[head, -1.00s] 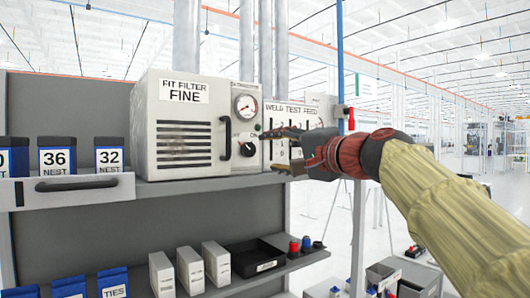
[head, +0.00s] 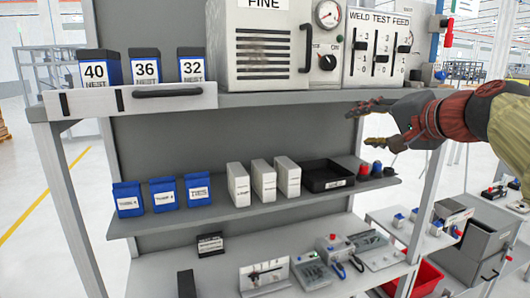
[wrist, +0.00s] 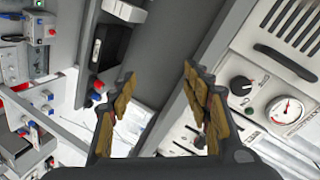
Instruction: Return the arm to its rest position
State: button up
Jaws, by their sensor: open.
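My gripper (head: 372,124) reaches in from the right in the head view, at the end of my yellow-sleeved arm (head: 508,122). It is just below the front edge of the top shelf (head: 300,97), near its right end. In the wrist view my gripper (wrist: 158,88) shows its two fingers spread apart with nothing between them. It touches nothing that I can make out.
Blue bins (head: 145,68) stand at the left. Below are white boxes (head: 263,180), a black tray (head: 328,176) and blue packets (head: 163,193). Open floor lies at the left.

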jog(key=s+a+f+n+g+h, duration=0.1)
jog(key=s+f+g, duration=0.1)
jog(key=s+f, duration=0.5)
jog(key=s+f+n+g+h, duration=0.1)
jog(key=s+f+n+g, duration=0.1)
jog(key=f, duration=0.8)
jog(key=s+a+f+n+g, duration=0.1)
jog(key=s+f+g, duration=0.1)
jog(key=s+f, duration=0.5)
jog(key=s+a+f+n+g+h, duration=0.1)
jog(key=s+f+n, duration=0.1)
jog(key=s+f, duration=0.5)
jog(key=s+a+f+n+g, duration=0.1)
jog(key=s+a+f+n, duration=0.1)
jog(key=s+f, duration=0.4)
jog(key=shift+s+a+f+n+g+h, duration=0.35)
jog(key=shift+f+n, duration=0.35)
jog(key=shift+f, duration=0.4)
